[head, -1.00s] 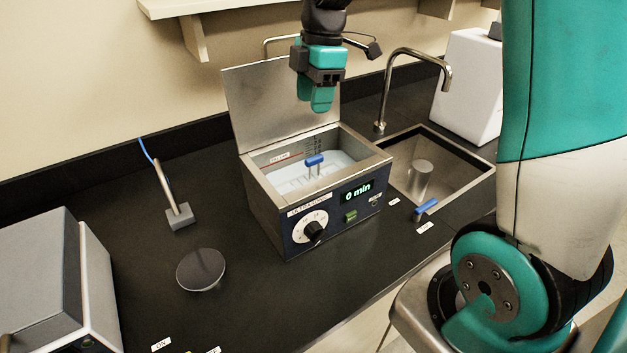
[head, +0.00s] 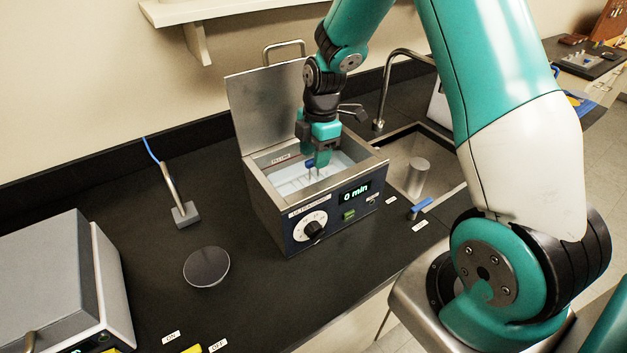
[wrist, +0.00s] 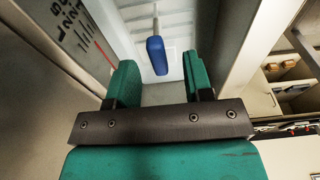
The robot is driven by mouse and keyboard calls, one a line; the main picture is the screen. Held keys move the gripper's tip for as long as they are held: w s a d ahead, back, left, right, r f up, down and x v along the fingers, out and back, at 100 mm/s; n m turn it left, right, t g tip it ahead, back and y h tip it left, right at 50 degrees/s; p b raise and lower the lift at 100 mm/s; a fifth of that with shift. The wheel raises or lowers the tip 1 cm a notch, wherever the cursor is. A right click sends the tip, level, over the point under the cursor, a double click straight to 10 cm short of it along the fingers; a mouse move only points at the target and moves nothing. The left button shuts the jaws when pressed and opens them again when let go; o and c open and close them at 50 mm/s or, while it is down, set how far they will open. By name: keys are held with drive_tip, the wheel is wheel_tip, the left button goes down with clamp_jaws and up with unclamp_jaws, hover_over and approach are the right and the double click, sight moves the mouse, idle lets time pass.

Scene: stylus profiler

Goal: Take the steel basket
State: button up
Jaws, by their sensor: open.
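The steel basket (head: 296,184) sits in the liquid of the ultrasonic bath (head: 270,205), with its blue handle grip (head: 309,165) standing up in the middle. The bath's lid (head: 265,110) is raised. My gripper (head: 318,158) is over the bath opening, pointing down, close to the blue grip and partly covering it. In the wrist view, the open fingers (wrist: 158,74) are on either side of the line to the blue grip (wrist: 156,55), which shows between and just beyond the tips. Nothing is held. Much of the basket is hidden by my gripper and the bath walls.
The sink (head: 440,185) with its faucet (head: 383,100) lies to the right of the bath. A blue-handled item (head: 421,208) is at the sink's front edge. A round dark disc (head: 206,267) and a small stand (head: 183,213) are on the left counter.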

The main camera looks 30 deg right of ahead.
drive_tip(key=shift+a+f+p, duration=0.2)
drive_tip(key=shift+f+p, duration=0.65)
drive_tip(key=shift+f, duration=1.25)
drive_tip(key=shift+c, duration=0.2)
clamp_jaws()
drive_tip(key=shift+w, duration=0.1)
drive_tip(key=shift+r, duration=0.1)
wheel_tip(320, 180, up, 20)
drive_tip(key=b, duration=0.4)
drive_tip(key=shift+b, duration=0.4)
drive_tip(key=c, duration=0.6)
unclamp_jaws()
clamp_jaws()
